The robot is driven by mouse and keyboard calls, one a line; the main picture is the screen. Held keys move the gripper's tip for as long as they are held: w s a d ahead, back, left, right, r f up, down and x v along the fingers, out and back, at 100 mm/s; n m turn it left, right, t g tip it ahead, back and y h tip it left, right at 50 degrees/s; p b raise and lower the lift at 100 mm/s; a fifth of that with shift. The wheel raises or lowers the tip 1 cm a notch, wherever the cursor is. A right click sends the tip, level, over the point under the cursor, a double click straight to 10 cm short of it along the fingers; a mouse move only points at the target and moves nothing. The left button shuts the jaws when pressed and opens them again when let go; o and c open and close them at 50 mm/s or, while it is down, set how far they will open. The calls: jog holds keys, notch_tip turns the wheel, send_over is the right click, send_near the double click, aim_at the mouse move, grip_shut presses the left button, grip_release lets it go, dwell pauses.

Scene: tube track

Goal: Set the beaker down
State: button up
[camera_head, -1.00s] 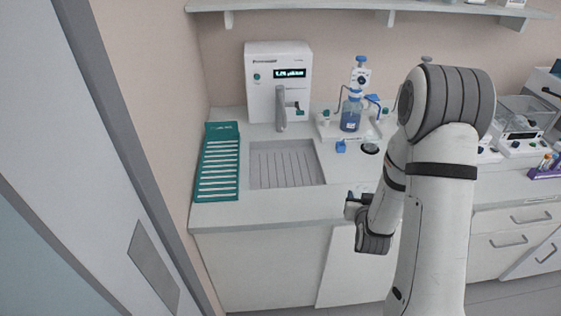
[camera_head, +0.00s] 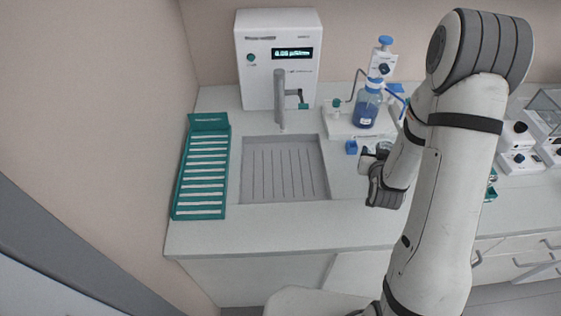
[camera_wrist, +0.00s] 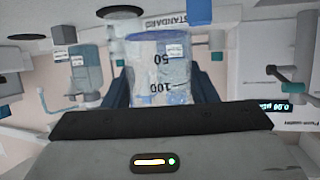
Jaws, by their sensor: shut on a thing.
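The beaker (camera_wrist: 160,68) is clear, with black 50 and 100 marks, and shows upside down in the wrist view. My gripper (camera_wrist: 162,90) is shut on it, with a dark finger on each side. In the head view my gripper (camera_head: 372,155) is at the right of the sink, near the blue-bottle dispenser, and my arm hides much of it. I cannot tell from these views whether the beaker touches the counter (camera_head: 270,220). A black round disc (camera_wrist: 120,12) lies beyond the beaker in the wrist view.
The sink (camera_head: 285,170) with its tap (camera_head: 280,100) is left of my gripper. The white water unit (camera_head: 278,60) stands behind it, and a teal rack (camera_head: 203,170) lies at the left. The blue bottle (camera_head: 367,105) is close behind my gripper. The counter front is clear.

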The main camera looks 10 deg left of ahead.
jog(key=shift+a, duration=0.2)
jog(key=shift+a+b, duration=0.2)
jog(key=shift+b, duration=0.2)
jog(key=a+n+y+b, duration=0.1)
jog(key=a+y+b, duration=0.1)
jog(key=s+a+n+y+b, duration=0.1)
jog(key=a+n+y+b, duration=0.1)
jog(key=a+b, duration=0.1)
jog(key=s+a+f+n+g+y+b, duration=0.1)
jog(key=a+n+b, duration=0.1)
jog(key=b, duration=0.1)
jog(key=shift+a+y, duration=0.3)
jog(key=shift+y, duration=0.1)
jog(key=s+a+f+n+g+y+b, duration=0.2)
jog(key=s+a+n+g+y+b, duration=0.2)
jog(key=s+a+n+y+b, duration=0.25)
jog(key=shift+m+h, duration=0.55)
jog(key=shift+h, duration=0.3)
jog(key=shift+a+r+p+x, duration=0.4)
jog(key=shift+p+x, duration=0.6)
jog(key=shift+x, duration=1.8)
jog(key=shift+a+r+p+x, duration=0.1)
jog(key=shift+r+p+x, duration=0.7)
jog(key=shift+x, duration=2)
jog(key=shift+a+r+p+x, duration=0.25)
jog(key=shift+p+x, duration=1)
jog(key=shift+x, duration=1.55)
